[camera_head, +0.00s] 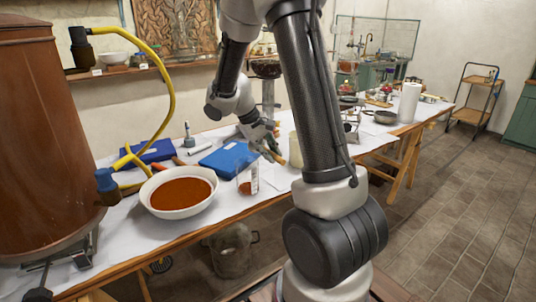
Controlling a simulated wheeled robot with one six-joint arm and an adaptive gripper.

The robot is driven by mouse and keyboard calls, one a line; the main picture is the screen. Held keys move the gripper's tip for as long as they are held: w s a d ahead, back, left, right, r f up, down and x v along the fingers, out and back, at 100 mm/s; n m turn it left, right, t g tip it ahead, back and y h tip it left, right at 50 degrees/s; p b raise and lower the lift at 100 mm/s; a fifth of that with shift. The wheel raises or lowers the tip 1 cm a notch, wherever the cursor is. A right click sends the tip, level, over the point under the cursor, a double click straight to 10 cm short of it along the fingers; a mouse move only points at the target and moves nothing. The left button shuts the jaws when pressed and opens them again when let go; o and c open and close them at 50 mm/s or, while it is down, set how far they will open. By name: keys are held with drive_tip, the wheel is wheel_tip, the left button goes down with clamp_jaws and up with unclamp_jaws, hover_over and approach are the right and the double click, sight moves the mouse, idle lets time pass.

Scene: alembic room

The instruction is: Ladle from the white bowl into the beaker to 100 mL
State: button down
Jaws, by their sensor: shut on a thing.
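The white bowl (205,208) stands on the table at the left and holds red-brown liquid. The clear beaker (247,172) stands just right of the bowl, with a little red-brown matter low in it; its marks are too small to read. My gripper (272,152) is behind and to the right of the beaker, above the table. It is shut on a thin tan handle (278,159), which looks like the ladle's. I cannot make out the ladle's cup, and the fingers are partly blurred into the background.
A blue case (228,159) lies behind the beaker, and another blue case (152,152) lies behind the bowl. A large copper vessel (40,130) with a yellow hose (168,80) stands at the left. A cream container (295,150) is right of my gripper, partly behind my arm.

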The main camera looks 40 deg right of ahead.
drive_tip(key=y, duration=0.2)
drive_tip(key=d+y, duration=0.1)
drive_tip(key=y, duration=0.2)
drive_tip(key=shift+d, duration=0.2)
drive_tip(key=shift+d+n+y, duration=0.1)
drive_tip(key=shift+n+y, duration=0.2)
drive_tip(key=shift+y, duration=1)
